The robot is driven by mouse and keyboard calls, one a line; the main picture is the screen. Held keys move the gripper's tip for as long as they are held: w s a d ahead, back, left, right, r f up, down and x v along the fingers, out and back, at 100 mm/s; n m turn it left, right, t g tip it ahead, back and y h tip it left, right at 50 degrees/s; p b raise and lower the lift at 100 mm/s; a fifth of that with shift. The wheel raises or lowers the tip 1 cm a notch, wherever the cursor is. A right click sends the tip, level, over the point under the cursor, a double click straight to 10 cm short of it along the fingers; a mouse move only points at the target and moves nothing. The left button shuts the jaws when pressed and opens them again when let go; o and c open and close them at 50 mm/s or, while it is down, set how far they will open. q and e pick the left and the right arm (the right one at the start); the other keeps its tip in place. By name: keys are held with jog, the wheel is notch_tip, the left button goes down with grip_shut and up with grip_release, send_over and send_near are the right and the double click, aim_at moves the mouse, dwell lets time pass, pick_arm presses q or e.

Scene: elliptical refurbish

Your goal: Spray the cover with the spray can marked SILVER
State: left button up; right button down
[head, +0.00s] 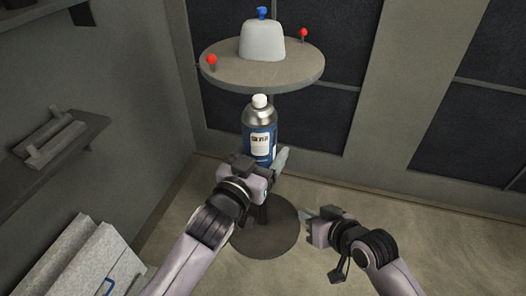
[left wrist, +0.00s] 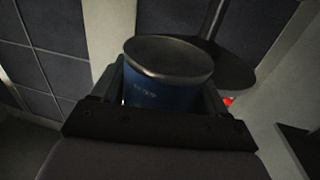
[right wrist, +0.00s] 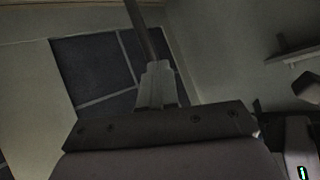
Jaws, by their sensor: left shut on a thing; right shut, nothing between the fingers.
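A blue spray can (head: 260,142) with a white cap and a white label stands upright in my left gripper (head: 262,172). The label's letters are too small to read surely. The left gripper is shut on the can's lower part; the can's base and blue side (left wrist: 158,94) show between the fingers in the left wrist view. The pale grey cover (head: 265,44) with a blue knob on top sits on a round table (head: 240,75), beyond and above the can. My right gripper (head: 312,215) is shut and empty, low at the right; its closed fingers (right wrist: 157,85) show in the right wrist view.
Two red-topped pegs (head: 211,60) (head: 304,33) stand on the table's edge. The table has a thin post and a round base (head: 266,228) on the floor. A shelf (head: 75,150) with a bracket-like item is on the left wall. A white case (head: 75,260) is at the lower left.

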jog(key=w+a+r+n+g+y, duration=0.1)
jog(key=w+a+r+n, duration=0.15)
jog(key=w+r, duration=0.55)
jog(key=w+a+r+n+g, duration=0.15)
jog(key=w+a+r, duration=0.25)
jog(key=r, duration=0.8)
jog(key=s+a+r+n+g+h, duration=0.15)
jog(key=s+r, duration=0.25)
jog(key=r, duration=0.6)
jog(key=s+a+r+g+h, duration=0.1)
jog(key=s+a+r+h, duration=0.15)
jog(key=r, duration=0.75)
jog(key=shift+y, duration=0.5)
jog(key=shift+s+a+f, duration=0.1)
jog(key=shift+s+f, duration=0.1)
jog(key=shift+f, duration=1.5)
jog(key=shift+s+f, duration=0.2)
jog(key=shift+f, duration=1.45)
jog(key=shift+f, duration=0.1)
